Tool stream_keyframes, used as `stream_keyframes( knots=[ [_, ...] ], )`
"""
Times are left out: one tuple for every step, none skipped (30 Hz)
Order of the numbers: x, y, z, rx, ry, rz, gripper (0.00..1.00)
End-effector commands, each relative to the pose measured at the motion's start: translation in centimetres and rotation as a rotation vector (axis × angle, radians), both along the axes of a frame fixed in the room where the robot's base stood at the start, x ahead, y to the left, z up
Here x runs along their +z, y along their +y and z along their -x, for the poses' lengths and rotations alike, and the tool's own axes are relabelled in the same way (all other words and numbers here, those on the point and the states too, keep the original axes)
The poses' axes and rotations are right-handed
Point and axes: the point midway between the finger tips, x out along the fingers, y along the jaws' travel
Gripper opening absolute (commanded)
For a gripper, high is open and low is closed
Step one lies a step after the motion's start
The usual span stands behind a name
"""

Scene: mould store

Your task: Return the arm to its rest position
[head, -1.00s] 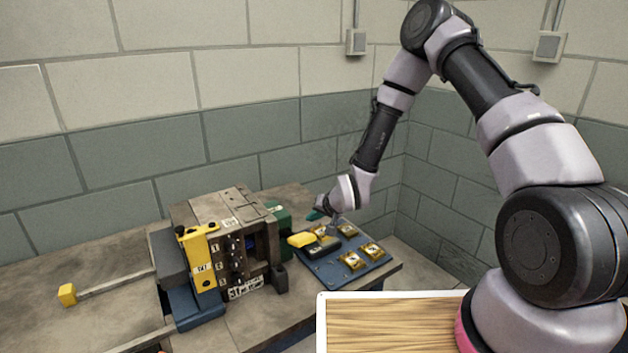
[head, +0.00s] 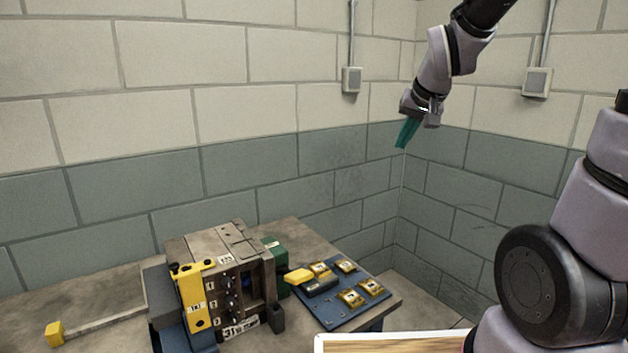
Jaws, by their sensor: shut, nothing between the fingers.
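My gripper (head: 404,141) is in the upper right of the head view, with teal fingers pointing down. It is shut and empty. It hangs in the air in front of the wall corner, well above the table and apart from everything on it. Part of my arm runs out of the top of the picture.
On the table (head: 95,300) stands a grey mould block (head: 220,250) with a yellow bracket (head: 193,300). Right of it lies a blue tray (head: 335,318) with several gold pieces and a yellow-and-dark item (head: 300,276). A yellow-ended bar (head: 55,332) lies at the left. Block walls stand behind.

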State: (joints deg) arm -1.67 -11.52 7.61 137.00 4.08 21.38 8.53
Motion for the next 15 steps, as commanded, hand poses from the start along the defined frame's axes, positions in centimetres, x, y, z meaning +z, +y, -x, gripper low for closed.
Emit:
stream_keyframes(
  knots=[
    [1.8,-0.9,1.8,-0.018,-0.009,-0.007,0.00],
    [2.5,-1.3,2.9,-0.027,-0.006,-0.011,0.00],
    [3.4,-1.9,4.3,-0.039,-0.004,-0.019,0.00],
    [4.0,-2.2,5.5,-0.048,-0.003,-0.026,0.00],
    [4.6,-2.5,6.6,-0.055,0.000,-0.033,0.00],
    [5.3,-3.0,8.1,-0.065,0.002,-0.044,0.00],
    [5.7,-3.2,9.2,-0.071,0.003,-0.052,0.00],
    [6.1,-3.4,10.2,-0.077,0.006,-0.061,0.00],
    [6.5,-3.7,11.5,-0.084,0.010,-0.073,0.00],
    [6.8,-3.8,12.4,-0.088,0.012,-0.082,0.00],
    [7.0,-3.9,13.2,-0.091,0.013,-0.090,0.00],
    [7.2,-4.1,14.2,-0.094,0.015,-0.099,0.00],
    [7.4,-4.2,14.8,-0.097,0.015,-0.104,0.00],
    [7.4,-4.2,15.3,-0.099,0.018,-0.111,0.00],
    [7.5,-4.3,15.8,-0.101,0.020,-0.117,0.00]
  ],
)
